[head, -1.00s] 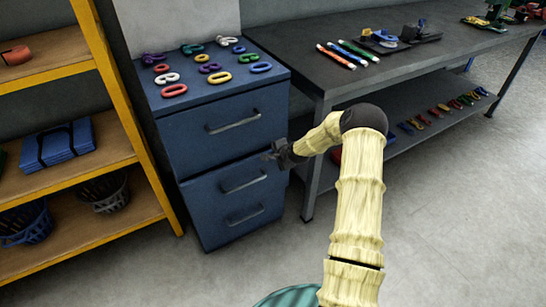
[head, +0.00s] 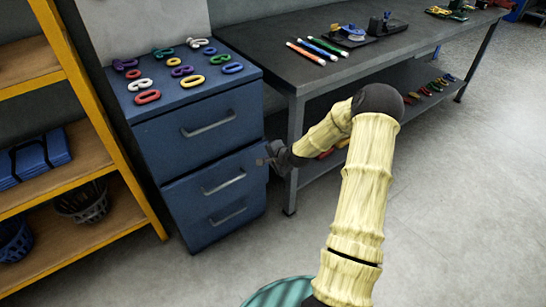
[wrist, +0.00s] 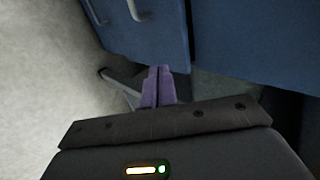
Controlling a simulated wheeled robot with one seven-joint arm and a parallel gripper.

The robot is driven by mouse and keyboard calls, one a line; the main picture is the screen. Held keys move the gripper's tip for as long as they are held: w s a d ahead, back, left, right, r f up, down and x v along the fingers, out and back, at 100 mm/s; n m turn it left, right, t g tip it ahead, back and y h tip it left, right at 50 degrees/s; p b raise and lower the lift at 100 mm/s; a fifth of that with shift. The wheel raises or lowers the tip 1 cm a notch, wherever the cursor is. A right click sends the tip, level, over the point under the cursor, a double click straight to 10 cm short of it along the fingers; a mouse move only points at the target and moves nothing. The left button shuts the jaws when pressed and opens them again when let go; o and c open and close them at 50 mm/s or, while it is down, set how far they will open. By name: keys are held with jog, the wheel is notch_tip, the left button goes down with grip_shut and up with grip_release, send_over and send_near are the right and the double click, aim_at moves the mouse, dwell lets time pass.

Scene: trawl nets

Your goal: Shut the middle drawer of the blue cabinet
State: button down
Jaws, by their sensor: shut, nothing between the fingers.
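The blue cabinet (head: 158,150) stands at left centre in the head view, with three handled drawers. The middle drawer (head: 190,200) appears pulled out a little: its front stands proud of the top drawer (head: 165,140) and its handle (head: 224,182) sits low, close above the bottom drawer's handle (head: 228,215). My gripper (head: 263,161) is shut and empty at the right edge of the middle drawer's front. In the wrist view, its purple fingertips (wrist: 158,72) point at the lower edge of a blue panel; contact cannot be told.
Several coloured rings and shackles lie on the cabinet top (head: 210,97). A grey workbench (head: 290,75) stands right of the cabinet, its leg (head: 293,165) close to my arm. A yellow-framed shelf (head: 95,115) stands at left. The floor (head: 440,220) at right is clear.

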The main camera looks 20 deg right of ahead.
jog(key=shift+s+a+r, duration=0.3)
jog(key=shift+s+r, duration=0.55)
jog(key=shift+r, duration=0.1)
jog(key=c, duration=2.2)
grip_release()
jog(key=shift+d, duration=0.15)
jog(key=c, duration=1.8)
grip_release()
jog(key=shift+s+d, duration=0.1)
jog(key=shift+o, duration=1.3)
jog(key=shift+s+r+n, duration=0.1)
jog(key=shift+s+n, duration=0.1)
jog(key=shift+n, duration=0.1)
jog(key=s+a+r+n+g, duration=0.2)
jog(key=s+a+r+n, duration=0.3)
jog(key=s, duration=0.3)
jog(key=s+a+r+n+g+h, duration=0.1)
jog(key=s+a+r+n, duration=0.3)
jog(key=s, duration=0.5)
jog(key=s+a+r+n+g, duration=0.3)
jog(key=s+a+r+n, duration=0.2)
jog(key=s, duration=0.4)
jog(key=shift+s+a+r+n+g+h, duration=0.3)
jog(key=shift+a+r+n+h, duration=0.1)
jog(key=shift+n, duration=0.3)
jog(key=shift+d, duration=0.1)
